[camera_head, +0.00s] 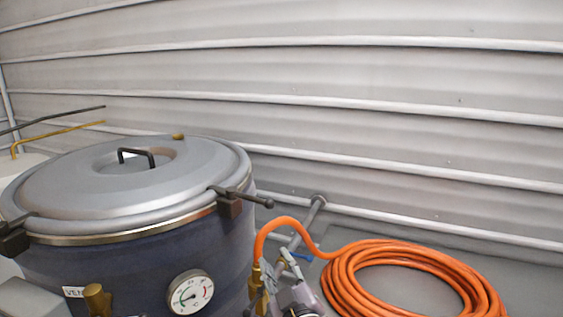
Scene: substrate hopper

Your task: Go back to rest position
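A large dark blue vessel (130,275) with a closed grey lid (90,190) fills the left of the head view. The lid has a black handle (137,155) on top. I cannot make out my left gripper.
A coiled orange hose (345,275) lies at the lower right and runs up beside the vessel. A dial gauge (190,292) and a brass valve (97,299) are on the vessel's front. A clamp handle (243,197) sticks out rightward. A ribbed grey wall (400,110) stands behind.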

